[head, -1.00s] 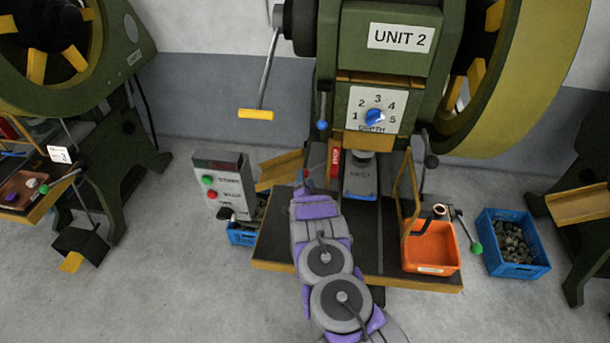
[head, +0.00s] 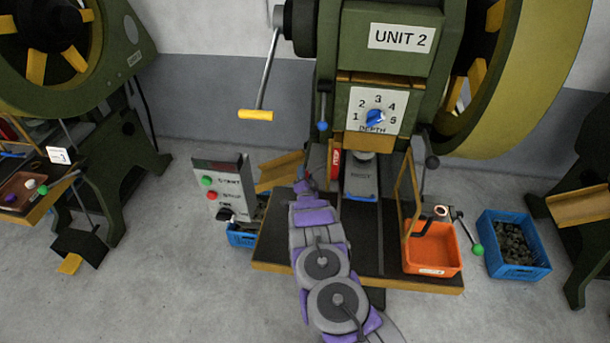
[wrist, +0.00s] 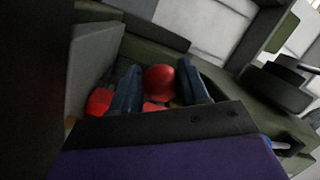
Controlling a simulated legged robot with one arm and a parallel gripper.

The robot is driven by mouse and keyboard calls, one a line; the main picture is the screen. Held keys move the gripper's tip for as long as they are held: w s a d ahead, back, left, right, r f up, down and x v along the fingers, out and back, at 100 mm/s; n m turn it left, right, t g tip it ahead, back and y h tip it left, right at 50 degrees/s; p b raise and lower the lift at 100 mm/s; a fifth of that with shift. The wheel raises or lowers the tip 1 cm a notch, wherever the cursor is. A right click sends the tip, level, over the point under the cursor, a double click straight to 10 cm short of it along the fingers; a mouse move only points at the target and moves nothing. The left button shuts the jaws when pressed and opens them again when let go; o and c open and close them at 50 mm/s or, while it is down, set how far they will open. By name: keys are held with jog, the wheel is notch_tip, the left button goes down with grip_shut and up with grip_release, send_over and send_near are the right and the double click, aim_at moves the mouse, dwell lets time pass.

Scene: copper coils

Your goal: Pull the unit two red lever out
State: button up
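The red ball knob of the lever (wrist: 160,78) shows in the wrist view between the two blue fingers of my gripper (wrist: 162,82). The fingers stand apart on either side of it, with narrow gaps visible; contact cannot be confirmed. In the head view, my gripper (head: 304,184) is at the left of the unit two press (head: 412,55), in front of its bed. The arm and gripper hide most of the lever there.
A red upright plate (head: 335,160) stands just right of my gripper. The control box (head: 224,186) is to the left. An orange bin (head: 432,268) sits on the dark press table (head: 290,252), and a blue crate (head: 512,272) is further right. A yellow-handled crank (head: 256,114) hangs above left.

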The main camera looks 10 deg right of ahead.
grip_shut()
jog(key=a, duration=0.1)
jog(key=w+a+b, duration=0.1)
jog(key=a, duration=0.1)
jog(key=a+b, duration=0.1)
jog(key=a, duration=0.1)
jog(key=shift+w+a, duration=0.1)
jog(key=shift+w, duration=0.2)
jog(key=shift+o, duration=1.3)
grip_release()
jog(key=shift+w+f, duration=0.1)
jog(key=shift+o, duration=0.8)
